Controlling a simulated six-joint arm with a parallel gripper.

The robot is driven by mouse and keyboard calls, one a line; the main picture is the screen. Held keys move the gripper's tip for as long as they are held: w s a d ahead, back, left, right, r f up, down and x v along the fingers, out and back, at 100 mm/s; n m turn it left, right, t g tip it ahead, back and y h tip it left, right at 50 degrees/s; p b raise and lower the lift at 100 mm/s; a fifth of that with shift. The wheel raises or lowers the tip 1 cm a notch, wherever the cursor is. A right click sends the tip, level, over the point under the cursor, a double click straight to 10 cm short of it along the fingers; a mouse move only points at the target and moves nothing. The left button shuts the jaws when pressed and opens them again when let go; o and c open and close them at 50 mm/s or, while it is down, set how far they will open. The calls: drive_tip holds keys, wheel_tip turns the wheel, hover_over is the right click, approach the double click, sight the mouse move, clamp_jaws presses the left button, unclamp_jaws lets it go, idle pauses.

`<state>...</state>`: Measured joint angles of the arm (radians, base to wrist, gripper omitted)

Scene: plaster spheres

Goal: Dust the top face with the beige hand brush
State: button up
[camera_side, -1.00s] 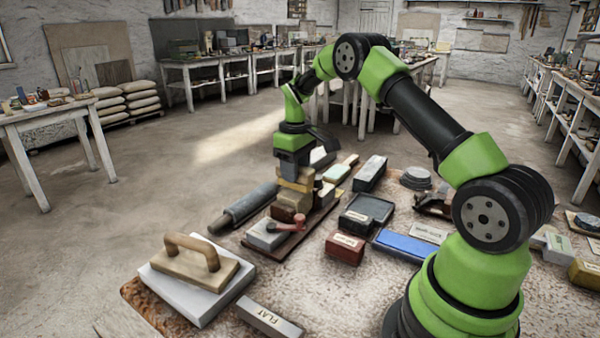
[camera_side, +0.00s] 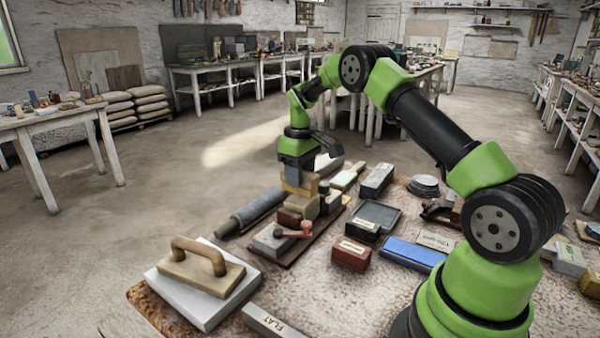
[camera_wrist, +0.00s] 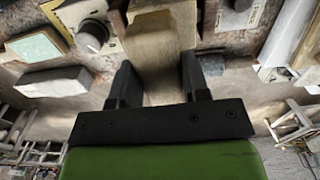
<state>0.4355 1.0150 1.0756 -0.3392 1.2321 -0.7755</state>
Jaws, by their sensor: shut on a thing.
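My gripper (camera_side: 297,168) points down over the vise, shut on the beige hand brush (camera_side: 300,184). In the wrist view the brush (camera_wrist: 152,40) runs between the two dark fingers of my gripper (camera_wrist: 160,82). Below the brush in the side view is a brown block (camera_side: 290,217) at a grey vise (camera_side: 272,239) with a reddish handle. The brush is over the block, close to its top face. I cannot tell whether the brush touches that face, as the parts overlap here.
A trowel-like wooden float (camera_side: 200,272) lies on a white slab (camera_side: 190,300) at front left. A dark roller (camera_side: 250,213) lies left of the vise. A red box (camera_side: 350,254), a dark tray (camera_side: 376,216) and a blue bar (camera_side: 412,254) are to the right.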

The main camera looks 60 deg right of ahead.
drive_tip(key=shift+f, duration=0.55)
drive_tip(key=shift+w, duration=1.1)
drive_tip(key=shift+s, duration=0.1)
drive_tip(key=shift+s, duration=2.15)
drive_tip(key=shift+w, duration=2.25)
